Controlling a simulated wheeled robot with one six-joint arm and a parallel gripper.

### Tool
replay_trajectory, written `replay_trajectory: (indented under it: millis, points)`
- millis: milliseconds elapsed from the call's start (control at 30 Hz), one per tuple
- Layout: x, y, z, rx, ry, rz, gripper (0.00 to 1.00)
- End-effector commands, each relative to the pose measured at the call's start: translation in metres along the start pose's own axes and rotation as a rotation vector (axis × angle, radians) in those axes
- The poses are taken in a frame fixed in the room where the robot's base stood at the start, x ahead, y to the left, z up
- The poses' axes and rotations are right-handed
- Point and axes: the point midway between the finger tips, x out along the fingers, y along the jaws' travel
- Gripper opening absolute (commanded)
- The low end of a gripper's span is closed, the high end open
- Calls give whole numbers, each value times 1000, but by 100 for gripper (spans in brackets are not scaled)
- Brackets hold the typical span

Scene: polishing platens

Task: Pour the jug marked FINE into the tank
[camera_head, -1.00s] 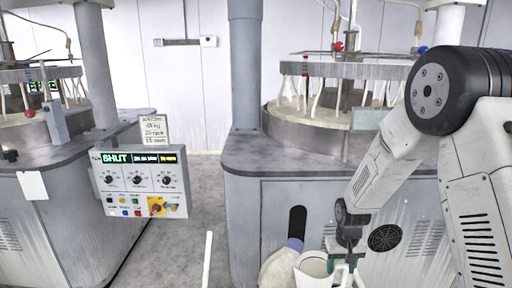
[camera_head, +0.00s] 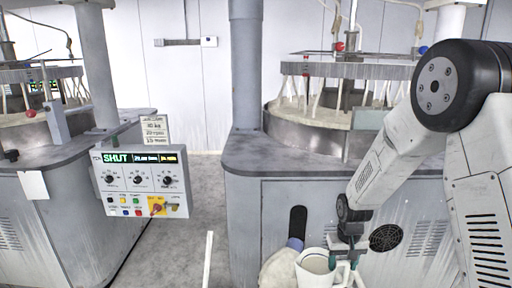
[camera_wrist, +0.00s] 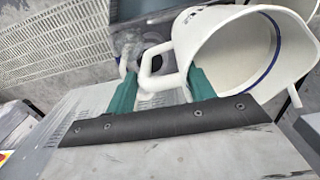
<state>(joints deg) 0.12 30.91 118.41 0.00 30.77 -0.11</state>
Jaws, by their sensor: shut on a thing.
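A white jug (camera_head: 313,277) with an open top is at the bottom of the head view, cut off by the frame edge. In the wrist view the jug (camera_wrist: 215,65) shows its wide mouth, a blue line inside and a spout at the right. Dark marking near its top edge is too cut off to read. My gripper (camera_wrist: 162,88) has its green fingers on either side of the jug's handle and is shut on it. In the head view my gripper (camera_head: 350,268) is at the jug's right. I cannot pick out the tank for certain.
A cream rounded container (camera_head: 277,272) with a bluish cap is just left of the jug. A grey polishing machine (camera_head: 262,200) stands behind. A control panel (camera_head: 140,182) reading SHUT is at the left machine. A white upright post (camera_head: 208,262) stands in the floor gap.

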Motion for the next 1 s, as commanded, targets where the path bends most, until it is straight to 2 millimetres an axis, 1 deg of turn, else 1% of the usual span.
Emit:
replay_trajectory:
  millis: [33,133,233,467,667,1000]
  points:
    - [8,0,-1,0,1,0,0]
    - [18,0,0,0,3,0,0]
    - [22,0,-1,0,5,0,0]
    - [21,0,-1,0,5,0,0]
    - [10,0,-1,0,6,0,0]
    - [-18,0,-1,0,7,0,0]
